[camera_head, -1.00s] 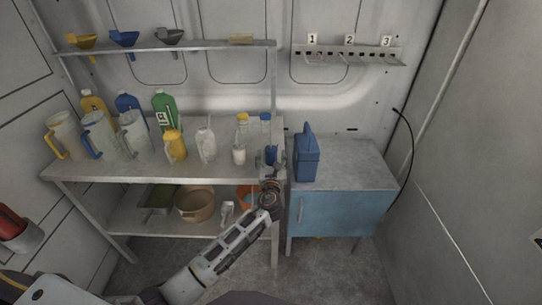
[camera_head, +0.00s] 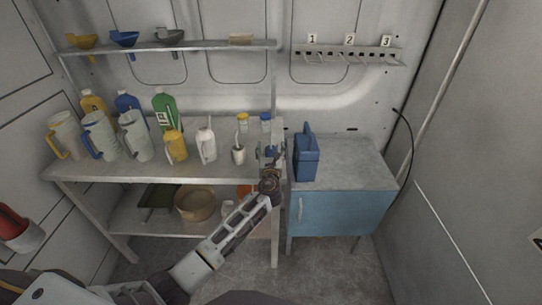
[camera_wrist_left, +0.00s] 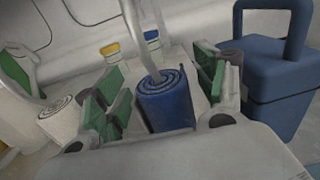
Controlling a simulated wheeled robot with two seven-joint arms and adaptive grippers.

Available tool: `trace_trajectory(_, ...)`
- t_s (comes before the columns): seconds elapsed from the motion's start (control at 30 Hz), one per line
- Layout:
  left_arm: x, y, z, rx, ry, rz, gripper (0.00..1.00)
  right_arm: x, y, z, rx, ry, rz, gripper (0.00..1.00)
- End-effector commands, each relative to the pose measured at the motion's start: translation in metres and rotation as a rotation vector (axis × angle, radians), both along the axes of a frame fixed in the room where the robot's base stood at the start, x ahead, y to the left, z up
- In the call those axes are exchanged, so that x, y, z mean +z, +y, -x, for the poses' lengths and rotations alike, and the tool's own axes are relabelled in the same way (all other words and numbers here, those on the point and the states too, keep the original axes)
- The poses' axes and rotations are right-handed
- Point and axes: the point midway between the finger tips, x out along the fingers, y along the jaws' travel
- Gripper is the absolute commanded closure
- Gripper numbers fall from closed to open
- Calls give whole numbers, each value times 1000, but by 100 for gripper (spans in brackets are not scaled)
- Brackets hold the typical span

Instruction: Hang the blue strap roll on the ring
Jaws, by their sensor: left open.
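The blue strap roll (camera_wrist_left: 165,104) stands upright in the left wrist view, its spiral top facing up. A curved grey rod (camera_wrist_left: 148,50) comes down to its centre; I cannot tell whether this is part of the ring. My left gripper (camera_wrist_left: 158,98) is open, with green pads on either side of the roll. I cannot tell whether they touch it. In the head view the left gripper (camera_head: 271,153) is at the right end of the shelf's worktop and hides most of the roll. My right gripper is not in view.
A white roll (camera_head: 239,156) stands left of my gripper. A blue box with a handle (camera_head: 306,158) stands close on the right, on the blue cabinet (camera_head: 340,213). Several jugs and bottles line the worktop (camera_head: 190,173). A numbered hook rail (camera_head: 345,56) is on the wall.

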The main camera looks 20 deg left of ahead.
Motion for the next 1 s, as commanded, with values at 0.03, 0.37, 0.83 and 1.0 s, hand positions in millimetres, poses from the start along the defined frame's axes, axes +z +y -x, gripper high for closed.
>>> trace_trajectory(0.03,0,0,0,0,0,0,29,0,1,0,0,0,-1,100)
trace_trajectory(0.37,0,0,0,0,0,0,57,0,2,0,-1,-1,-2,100)
trace_trajectory(0.83,1,0,0,0,-1,0,86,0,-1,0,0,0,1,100)
trace_trajectory(1.0,8,0,0,1,-2,-1,86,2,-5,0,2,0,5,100)
